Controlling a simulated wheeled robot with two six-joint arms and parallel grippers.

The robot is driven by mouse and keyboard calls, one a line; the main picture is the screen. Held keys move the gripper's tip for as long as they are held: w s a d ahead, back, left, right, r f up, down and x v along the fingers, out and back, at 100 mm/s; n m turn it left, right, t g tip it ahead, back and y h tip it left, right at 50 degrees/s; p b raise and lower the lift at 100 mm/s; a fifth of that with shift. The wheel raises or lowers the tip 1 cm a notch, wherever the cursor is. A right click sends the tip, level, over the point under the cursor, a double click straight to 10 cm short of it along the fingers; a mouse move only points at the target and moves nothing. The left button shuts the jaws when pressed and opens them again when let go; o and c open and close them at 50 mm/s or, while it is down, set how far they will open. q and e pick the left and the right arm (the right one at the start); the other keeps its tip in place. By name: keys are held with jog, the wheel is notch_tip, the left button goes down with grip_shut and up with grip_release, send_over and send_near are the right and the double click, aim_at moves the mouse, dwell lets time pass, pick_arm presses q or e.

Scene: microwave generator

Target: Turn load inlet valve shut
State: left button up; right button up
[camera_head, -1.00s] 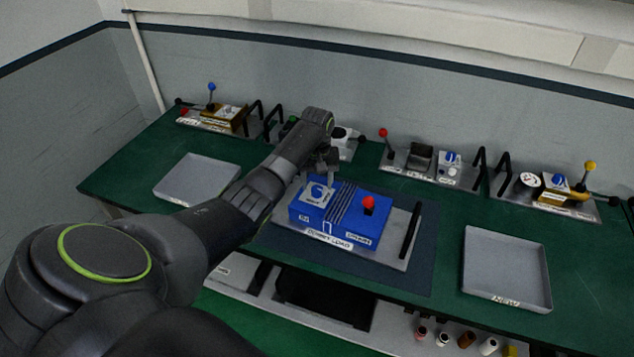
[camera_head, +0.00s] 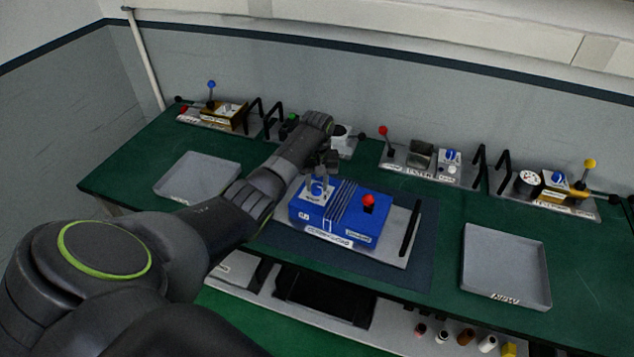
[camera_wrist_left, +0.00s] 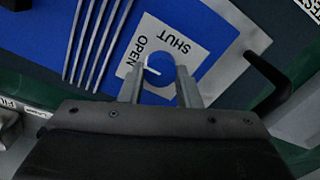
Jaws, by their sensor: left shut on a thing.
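The blue dummy load box (camera_head: 372,222) sits on a grey plate in the middle of the bench. Its inlet valve is a round blue knob (camera_wrist_left: 160,74) on a white plate marked OPEN and SHUT; it also shows in the head view (camera_head: 317,189). The white mark on the knob points toward OPEN, as far as I can see. My left gripper (camera_wrist_left: 158,75) is shut on the knob, one finger on each side; in the head view it comes down from above (camera_head: 320,182). My right gripper is not in view.
A red-balled lever (camera_head: 368,199) stands on the same box, and a black handle (camera_head: 410,229) stands at the plate's right. Grey trays lie left (camera_head: 197,176) and right (camera_head: 507,268). Several devices with levers and handles line the bench's back.

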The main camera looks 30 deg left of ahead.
pick_arm(q)
jog(key=shift+r+m+p, duration=0.15)
jog(key=shift+m+p, duration=0.25)
jog(key=shift+m, duration=0.4)
jog(key=shift+m+p, duration=0.5)
jog(key=shift+m, duration=0.7)
jog(key=m, duration=0.2)
jog(key=shift+d+m+p, duration=0.1)
jog(key=shift+m+p, duration=0.25)
jog(key=shift+m, duration=0.05)
jog(key=m, duration=0.2)
jog(key=shift+m, duration=0.3)
jog(key=m, duration=0.4)
jog(key=shift+m, duration=0.3)
jog(key=shift+d+m, duration=0.1)
jog(key=shift+m, duration=1.8)
